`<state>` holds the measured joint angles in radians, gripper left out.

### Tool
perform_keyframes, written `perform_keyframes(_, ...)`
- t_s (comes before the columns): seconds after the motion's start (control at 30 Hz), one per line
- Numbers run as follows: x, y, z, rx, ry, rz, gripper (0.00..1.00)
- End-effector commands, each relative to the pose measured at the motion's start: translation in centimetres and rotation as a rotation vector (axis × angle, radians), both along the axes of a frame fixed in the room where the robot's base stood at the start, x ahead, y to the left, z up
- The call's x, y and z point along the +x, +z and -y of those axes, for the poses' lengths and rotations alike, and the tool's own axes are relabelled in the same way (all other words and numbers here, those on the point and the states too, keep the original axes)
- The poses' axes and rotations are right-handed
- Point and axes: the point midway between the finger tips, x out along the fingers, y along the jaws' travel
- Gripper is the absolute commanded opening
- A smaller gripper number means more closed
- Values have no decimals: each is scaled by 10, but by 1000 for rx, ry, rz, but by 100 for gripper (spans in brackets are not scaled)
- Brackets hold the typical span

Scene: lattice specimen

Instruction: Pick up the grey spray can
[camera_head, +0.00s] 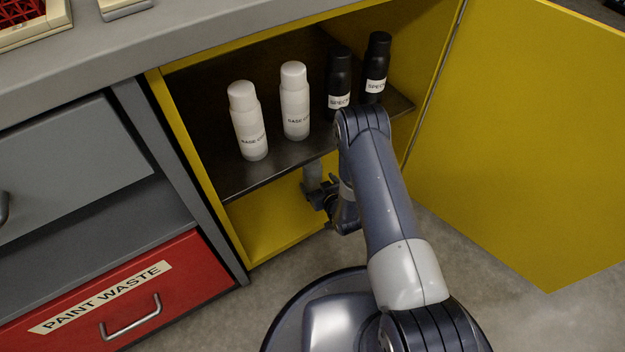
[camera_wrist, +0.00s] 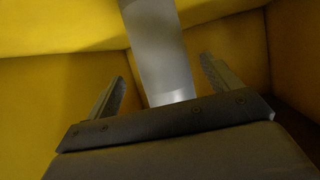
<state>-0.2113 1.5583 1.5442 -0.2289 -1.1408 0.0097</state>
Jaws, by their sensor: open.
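The grey spray can (camera_head: 313,174) stands in the lower part of the yellow cabinet, under the shelf. Only a small part of it shows in the head view, behind my gripper (camera_head: 318,196). In the wrist view the grey can (camera_wrist: 160,55) rises between the two fingers of my gripper (camera_wrist: 162,85), with its top cut off by the frame. The fingers are open, one on each side of the can, with gaps visible on both sides. The can looks close to upright, slightly tilted in the wrist picture.
The metal shelf (camera_head: 285,162) above holds two white cans (camera_head: 248,122) and two black cans (camera_head: 376,68). The yellow cabinet door (camera_head: 520,130) stands open at the right. The red PAINT WASTE drawer (camera_head: 110,300) is shut at the lower left. Yellow walls enclose the can.

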Motion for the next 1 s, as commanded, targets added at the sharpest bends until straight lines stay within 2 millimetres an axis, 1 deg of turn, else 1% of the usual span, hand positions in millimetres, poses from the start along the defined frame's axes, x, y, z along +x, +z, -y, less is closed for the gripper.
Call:
perform_keyframes(0.2, 21, -14, -14, 0, 3, 2, 85)
perform_keyframes(0.37, 37, -19, -21, 0, 0, 1, 85)
perform_keyframes(0.47, 41, -19, -22, 0, 0, 0, 85)
perform_keyframes(0.67, 41, -18, -22, 0, 0, -1, 84)
perform_keyframes(1.0, 40, -18, -22, 0, 0, -1, 56)
